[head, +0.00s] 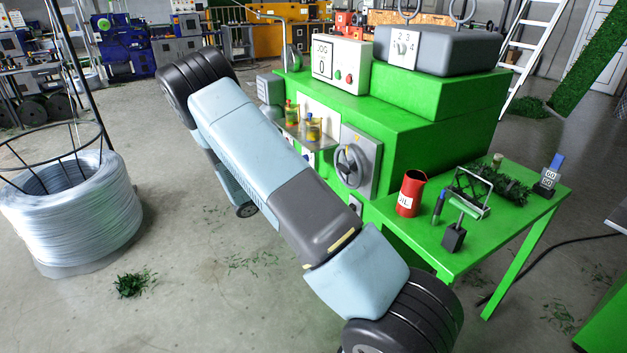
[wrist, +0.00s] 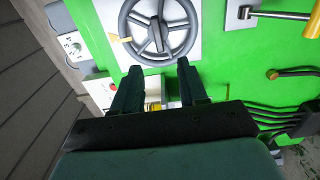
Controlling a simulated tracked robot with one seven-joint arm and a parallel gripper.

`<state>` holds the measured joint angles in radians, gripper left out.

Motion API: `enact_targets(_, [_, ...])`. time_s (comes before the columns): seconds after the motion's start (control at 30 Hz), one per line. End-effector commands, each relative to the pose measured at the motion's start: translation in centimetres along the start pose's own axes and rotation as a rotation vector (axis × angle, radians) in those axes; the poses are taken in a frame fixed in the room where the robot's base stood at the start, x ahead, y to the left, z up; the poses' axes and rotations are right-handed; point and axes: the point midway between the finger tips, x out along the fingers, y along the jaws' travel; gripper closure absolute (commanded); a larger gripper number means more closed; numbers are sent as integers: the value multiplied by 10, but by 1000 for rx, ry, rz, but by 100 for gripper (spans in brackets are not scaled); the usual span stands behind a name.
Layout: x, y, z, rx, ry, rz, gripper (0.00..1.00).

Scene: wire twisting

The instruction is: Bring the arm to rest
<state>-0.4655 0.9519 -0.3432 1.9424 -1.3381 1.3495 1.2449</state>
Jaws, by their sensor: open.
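My gripper (wrist: 158,70) shows in the wrist view with its two dark fingers spread apart and nothing held between them. In that view a grey handwheel (wrist: 133,27) on the green machine lies just beyond the fingertips, with a gap I cannot judge. In the head view my arm stretches across the middle in front of the green machine (head: 445,135). My gripper does not show there.
The machine's handwheel (head: 352,166) and a ledge with small yellow-and-red pots (head: 313,129) are close to my arm. A green table (head: 480,232) holds a red can (head: 410,193) and tools. A wire coil (head: 75,215) stands left; open floor lies between.

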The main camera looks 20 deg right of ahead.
Motion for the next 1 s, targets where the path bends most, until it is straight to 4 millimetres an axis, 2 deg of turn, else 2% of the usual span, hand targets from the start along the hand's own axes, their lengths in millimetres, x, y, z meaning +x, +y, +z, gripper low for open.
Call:
enact_targets(0.17, [-6,0,0,0,0,1,57])
enact_targets(0.67, [-4,4,2,2,-10,-11,57])
enact_targets(0.77, [-2,15,8,5,-40,-46,57])
enact_targets(1.0, [3,57,38,11,-149,-200,57])
